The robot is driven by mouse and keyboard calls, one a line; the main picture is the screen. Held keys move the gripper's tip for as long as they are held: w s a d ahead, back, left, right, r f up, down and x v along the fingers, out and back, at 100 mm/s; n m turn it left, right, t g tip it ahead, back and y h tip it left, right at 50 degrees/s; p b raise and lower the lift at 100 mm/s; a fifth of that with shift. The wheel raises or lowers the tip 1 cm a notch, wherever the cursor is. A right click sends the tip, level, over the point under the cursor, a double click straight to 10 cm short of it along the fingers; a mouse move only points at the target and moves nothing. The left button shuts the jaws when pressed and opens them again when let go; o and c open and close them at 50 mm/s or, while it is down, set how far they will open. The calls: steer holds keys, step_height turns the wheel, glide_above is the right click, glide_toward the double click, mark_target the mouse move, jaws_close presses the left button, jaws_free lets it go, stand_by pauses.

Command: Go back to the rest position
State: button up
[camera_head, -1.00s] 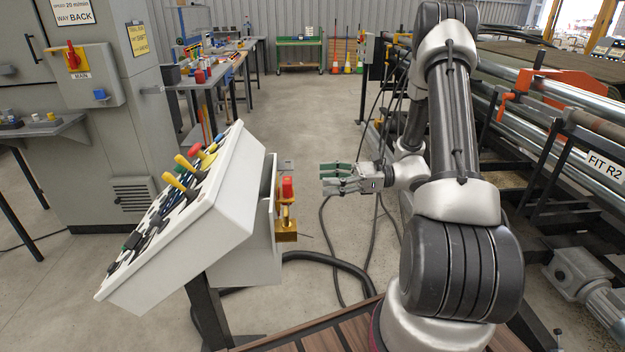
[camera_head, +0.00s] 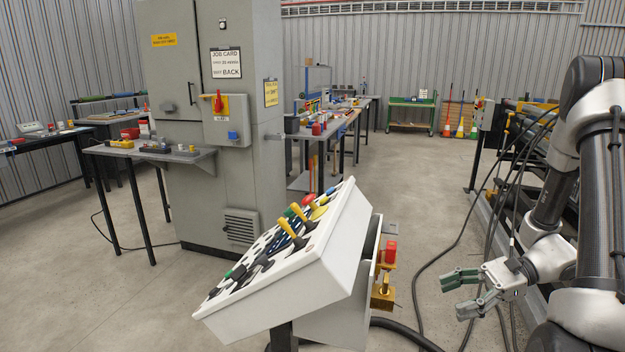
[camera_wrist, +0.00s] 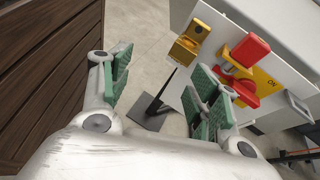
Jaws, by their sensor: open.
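My gripper (camera_head: 463,293) is at the lower right of the head view. Its green-padded fingers are spread and nothing is between them. It points left toward the side of the slanted control console (camera_head: 312,262), with a clear gap between them. On that side are a red switch (camera_head: 390,252) and a brass padlock-like block (camera_head: 382,292). In the wrist view the open gripper (camera_wrist: 165,85) shows with the brass block (camera_wrist: 190,43) and the red switch handle (camera_wrist: 250,50) on a yellow plate beyond the fingers.
A grey cabinet (camera_head: 215,150) with a red main switch (camera_head: 218,101) stands behind the console. A shelf (camera_head: 185,156) juts from its left side. Workbenches (camera_head: 345,122) and a green cart (camera_head: 410,114) are farther back. Cables lie on the floor beside my arm. The floor aisle behind is clear.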

steer(key=s+d+r+n+g+h, duration=0.2)
steer(key=s+d+r+n+h, duration=0.3)
steer(key=s+r+n+h, duration=0.45)
steer(key=s+a+r+n+t+h, duration=0.1)
steer(key=r+n+t+h, duration=0.1)
steer(key=r, duration=0.4)
steer(key=s+a+r+n+t+h, duration=0.1)
steer(key=s+r+n+t+h, duration=0.1)
steer(key=r+n+t, duration=0.2)
step_height(320, 180, up, 4)
steer(key=shift+f+n, duration=0.2)
steer(key=shift+n, duration=0.45)
